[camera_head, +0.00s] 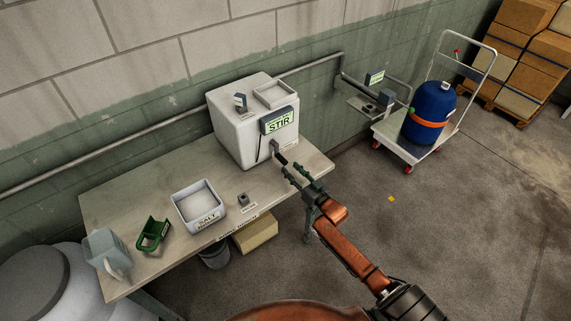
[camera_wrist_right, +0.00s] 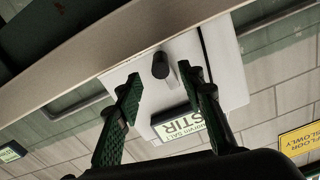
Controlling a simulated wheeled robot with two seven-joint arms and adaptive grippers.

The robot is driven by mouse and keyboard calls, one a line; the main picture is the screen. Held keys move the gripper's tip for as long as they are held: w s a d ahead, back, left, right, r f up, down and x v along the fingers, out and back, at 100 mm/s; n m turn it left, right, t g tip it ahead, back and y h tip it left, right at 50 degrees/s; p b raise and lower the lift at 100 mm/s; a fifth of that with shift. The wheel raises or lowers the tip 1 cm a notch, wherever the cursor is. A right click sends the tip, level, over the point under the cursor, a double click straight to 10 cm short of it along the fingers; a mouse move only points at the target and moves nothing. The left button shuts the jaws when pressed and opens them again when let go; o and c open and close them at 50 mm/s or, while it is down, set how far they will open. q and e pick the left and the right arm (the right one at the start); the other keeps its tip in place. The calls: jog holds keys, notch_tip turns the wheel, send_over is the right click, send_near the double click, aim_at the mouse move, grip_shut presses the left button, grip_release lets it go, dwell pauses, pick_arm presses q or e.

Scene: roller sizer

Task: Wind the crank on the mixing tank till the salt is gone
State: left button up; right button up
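The white mixing tank (camera_head: 232,135) stands at the table's right end, with a green-lit STIR sign (camera_head: 278,120) on its front. The crank (camera_head: 277,150) is a dark handle low on the tank's front face. In the right wrist view its round dark knob (camera_wrist_right: 160,65) lies between my fingertips, with gaps on both sides. My right gripper (camera_head: 291,170) is open just in front of the crank; it also shows in the right wrist view (camera_wrist_right: 158,75). The salt inside the tank is hidden. My left gripper is not in view.
The table (camera_head: 170,255) holds a white SALT tub (camera_head: 198,213), a green scoop (camera_head: 152,235), a clear jug (camera_head: 108,255) and a small dark block (camera_head: 243,198). A trolley (camera_head: 405,150) with a blue drum (camera_head: 428,112) stands right. Open floor lies right of the table.

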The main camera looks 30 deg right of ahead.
jog(key=s, duration=0.5)
jog(key=shift+s+d, duration=0.15)
dwell(0.3)
